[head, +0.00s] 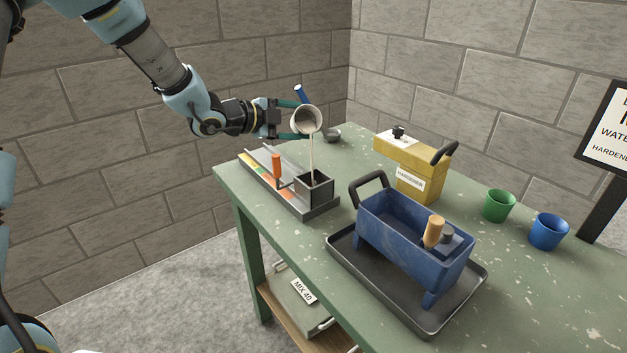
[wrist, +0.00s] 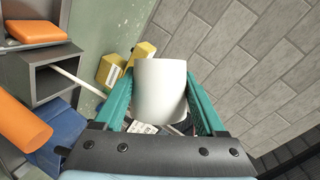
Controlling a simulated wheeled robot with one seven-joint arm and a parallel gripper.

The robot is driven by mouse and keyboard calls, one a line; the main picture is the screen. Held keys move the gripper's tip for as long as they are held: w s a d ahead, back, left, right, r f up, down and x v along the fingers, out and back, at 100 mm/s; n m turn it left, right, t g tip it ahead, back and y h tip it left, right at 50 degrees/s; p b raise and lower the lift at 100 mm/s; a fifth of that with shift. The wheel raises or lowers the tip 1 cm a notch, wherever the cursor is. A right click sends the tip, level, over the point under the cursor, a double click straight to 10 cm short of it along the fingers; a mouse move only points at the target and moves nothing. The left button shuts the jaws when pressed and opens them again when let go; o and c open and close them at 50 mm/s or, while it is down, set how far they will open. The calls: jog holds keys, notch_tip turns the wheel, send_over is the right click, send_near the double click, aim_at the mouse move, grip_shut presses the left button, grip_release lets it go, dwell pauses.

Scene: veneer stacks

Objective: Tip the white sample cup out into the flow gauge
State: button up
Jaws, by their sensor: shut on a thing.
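The white sample cup (head: 306,120) is tilted high above the table, its mouth facing down and toward the head camera. It also fills the middle of the wrist view (wrist: 160,88). My gripper (head: 291,119) is shut on the cup, with a teal finger on each side of it. A thin pale stream (head: 311,152) falls from the cup's lip into the dark square box of the flow gauge (head: 315,188). The gauge has a coloured scale strip and an orange post (head: 276,169). The liquid level inside the box cannot be made out.
A blue trough (head: 400,228) with a wooden-handled tool stands in a black tray (head: 345,262). Behind it is a yellow hardener dispenser (head: 422,180). Green (head: 498,205) and blue (head: 548,231) cups stand at the right. A small grey bowl (head: 332,135) sits near the back corner.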

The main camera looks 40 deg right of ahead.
aim_at(314, 111)
jog(key=shift+s+a+r+m+t+h+b, duration=0.15)
jog(key=shift+r+m+t+h+b, duration=0.55)
jog(key=shift+b, duration=1.75)
jog(key=shift+s+a+r+m+b, duration=0.15)
jog(key=shift+s+m+b, duration=0.65)
jog(key=shift+b, duration=1.95)
jog(key=shift+s+a+r+m+h+b, duration=0.2)
jog(key=shift+m+b, duration=0.5)
jog(key=shift+b, duration=1.7)
jog(key=p, duration=0.1)
jog(key=r+p, duration=0.1)
jog(key=p, duration=0.1)
jog(key=shift+w+d+n, duration=0.1)
jog(key=shift+w+n, duration=0.1)
jog(key=shift+n, duration=0.1)
jog(key=p, duration=0.2)
jog(key=w+n+p, duration=0.1)
jog(key=p, duration=0.2)
jog(key=shift+d+f+y+p, duration=0.15)
jog(key=shift+f+y+p, duration=0.15)
jog(key=shift+y+p, duration=0.1)
jog(key=shift+w+d+f+n+p, duration=0.2)
jog(key=shift+f+n+p, duration=0.1)
jog(key=shift+p, duration=0.3)
jog(key=shift+f, duration=0.35)
jog(key=shift+w+n+g+p, duration=0.15)
jog(key=shift+n+g+p, duration=0.15)
jog(key=shift+p, duration=0.4)
